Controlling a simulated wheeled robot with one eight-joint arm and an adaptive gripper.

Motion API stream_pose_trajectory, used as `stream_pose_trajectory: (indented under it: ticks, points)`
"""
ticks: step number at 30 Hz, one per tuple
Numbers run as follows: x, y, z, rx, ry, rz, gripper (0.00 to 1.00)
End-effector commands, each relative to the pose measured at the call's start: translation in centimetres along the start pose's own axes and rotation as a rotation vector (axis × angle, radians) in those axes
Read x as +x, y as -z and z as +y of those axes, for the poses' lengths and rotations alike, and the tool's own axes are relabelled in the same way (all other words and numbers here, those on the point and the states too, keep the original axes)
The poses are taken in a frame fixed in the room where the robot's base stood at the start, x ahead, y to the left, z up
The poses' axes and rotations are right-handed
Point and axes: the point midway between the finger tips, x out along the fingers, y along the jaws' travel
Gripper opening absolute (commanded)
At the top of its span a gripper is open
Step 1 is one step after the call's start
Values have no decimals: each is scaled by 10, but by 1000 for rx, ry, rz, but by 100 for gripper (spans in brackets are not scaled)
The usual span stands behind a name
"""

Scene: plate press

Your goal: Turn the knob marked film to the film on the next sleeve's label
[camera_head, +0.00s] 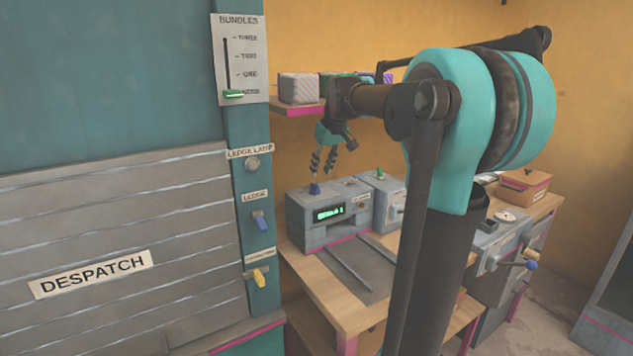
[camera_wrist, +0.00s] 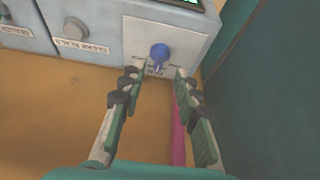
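A blue knob (camera_wrist: 160,53) sits on the grey machine's (camera_wrist: 185,22) face in the wrist view, with a small label under it that is too small to read surely. A blue knob (camera_head: 314,189) also shows on top of the grey machine (camera_head: 305,235) in the head view. My gripper (camera_head: 322,172) hangs just above it, fingers down. In the wrist view my gripper (camera_wrist: 160,74) is open and empty, its fingertips apart on either side of and just short of the knob. I cannot make out any sleeve's label.
The machine has a green display (camera_head: 328,213). A second grey unit (camera_head: 384,200) stands beside it on the wooden table (camera_head: 340,312). Wrapped boxes (camera_head: 298,88) sit on a shelf above. The teal despatch wall (camera_head: 130,60) is close on the left.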

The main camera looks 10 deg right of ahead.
Motion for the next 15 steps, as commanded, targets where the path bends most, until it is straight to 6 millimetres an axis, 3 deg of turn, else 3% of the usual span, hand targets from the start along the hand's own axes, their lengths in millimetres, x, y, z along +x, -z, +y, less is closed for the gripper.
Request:
stream_pose_trajectory:
  ticks: [9,15]
  points:
    - [47,0,0,-1,0,0,32]
    - [63,0,0,-1,0,0,32]
